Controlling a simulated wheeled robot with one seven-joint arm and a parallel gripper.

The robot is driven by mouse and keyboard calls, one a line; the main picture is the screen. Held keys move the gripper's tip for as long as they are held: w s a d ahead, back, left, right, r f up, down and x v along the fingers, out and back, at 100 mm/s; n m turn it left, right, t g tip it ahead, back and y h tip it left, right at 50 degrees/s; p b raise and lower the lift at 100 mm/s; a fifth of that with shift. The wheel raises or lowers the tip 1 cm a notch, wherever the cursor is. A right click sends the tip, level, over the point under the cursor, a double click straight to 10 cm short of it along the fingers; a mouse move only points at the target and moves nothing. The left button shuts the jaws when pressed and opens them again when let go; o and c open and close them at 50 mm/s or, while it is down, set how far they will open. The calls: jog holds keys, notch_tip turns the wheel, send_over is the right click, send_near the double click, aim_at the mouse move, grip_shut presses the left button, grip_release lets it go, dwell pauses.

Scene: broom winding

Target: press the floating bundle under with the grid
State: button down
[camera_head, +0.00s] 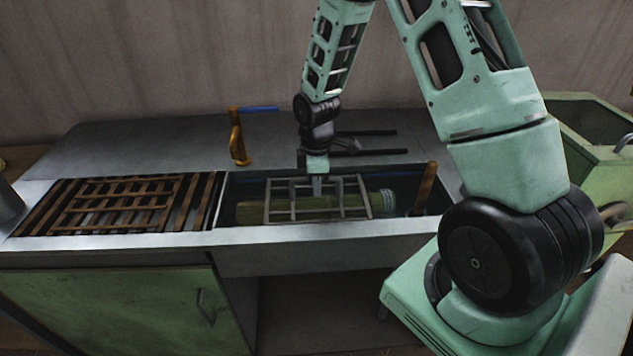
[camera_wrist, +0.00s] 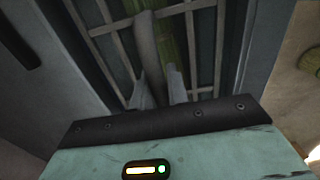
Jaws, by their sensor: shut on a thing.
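The grid (camera_head: 341,199) is a grey lattice frame in the right basin (camera_head: 225,185). The floating bundle (camera_head: 250,212) is long, green and lies lengthwise under the grid, its left part and bound right end sticking out past the frame. My gripper (camera_head: 317,188) points down over the grid's middle and is shut on the grid's upright grey handle. In the wrist view my gripper (camera_wrist: 160,92) grips that handle, with grid bars (camera_wrist: 185,8) crossing in front of the green stalks (camera_wrist: 168,45). The grid looks close to or touching the bundle; I cannot tell the exact water level.
A brown wooden post (camera_head: 425,185) stands at the basin's right end. A slatted wooden rack (camera_head: 115,205) covers the left basin. Dark rods (camera_head: 370,152) lie behind the basin.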

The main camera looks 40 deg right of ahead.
jog(key=shift+f+b, duration=0.95)
jog(key=shift+f, duration=0.75)
jog(key=c, duration=0.6)
grip_release()
jog(key=o, duration=0.6)
jog(key=shift+c, duration=0.2)
